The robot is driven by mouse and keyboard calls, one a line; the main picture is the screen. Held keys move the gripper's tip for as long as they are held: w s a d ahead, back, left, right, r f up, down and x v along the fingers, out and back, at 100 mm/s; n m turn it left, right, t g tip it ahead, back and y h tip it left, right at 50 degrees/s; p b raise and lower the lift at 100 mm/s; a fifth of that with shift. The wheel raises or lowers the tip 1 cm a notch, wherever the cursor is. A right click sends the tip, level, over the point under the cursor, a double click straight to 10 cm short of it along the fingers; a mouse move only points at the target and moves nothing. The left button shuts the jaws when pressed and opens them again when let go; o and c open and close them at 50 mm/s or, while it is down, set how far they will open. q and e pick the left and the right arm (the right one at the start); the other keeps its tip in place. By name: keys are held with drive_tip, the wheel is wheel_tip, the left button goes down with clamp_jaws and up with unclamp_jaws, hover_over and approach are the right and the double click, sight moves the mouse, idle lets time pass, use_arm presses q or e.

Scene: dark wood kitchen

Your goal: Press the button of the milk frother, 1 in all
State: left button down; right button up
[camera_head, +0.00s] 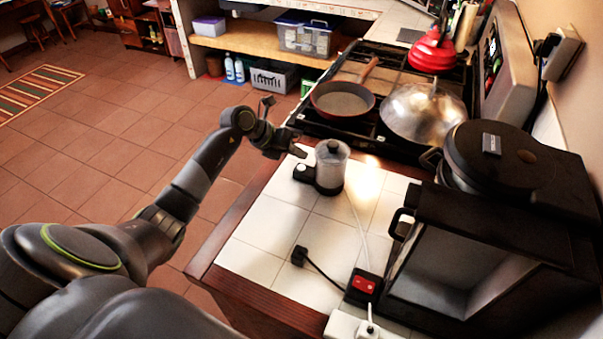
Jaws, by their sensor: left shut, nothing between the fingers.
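The milk frother (331,168) stands upright on the white tiled counter (262,222). It has a clear jug with a black lid and a dark base. My left gripper (301,146) is shut and empty. It is just above and left of the frother, near the counter's left edge, with its fingertips close to the button part. I cannot tell whether they touch anything. My right gripper is not in view.
A stove behind holds a frying pan (342,99) and a domed metal lid (423,112). A black oven (470,262) with an appliance on top stands at right. A black plug (299,256) and red-switched power strip (363,284) lie in front. The tiles left of the plug are clear.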

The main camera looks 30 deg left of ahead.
use_arm(q)
drive_tip(key=shift+f+b, duration=0.35)
drive_tip(key=shift+f, duration=0.55)
drive_tip(key=shift+r, duration=0.1)
idle(0.7)
idle(0.5)
drive_tip(key=shift+f+b, duration=0.35)
drive_tip(key=shift+f, duration=0.1)
drive_tip(key=shift+f+b, duration=0.35)
drive_tip(key=shift+f, duration=0.05)
idle(0.4)
drive_tip(key=shift+r, duration=0.15)
drive_tip(key=shift+r+p, duration=0.55)
drive_tip(key=shift+r, duration=0.1)
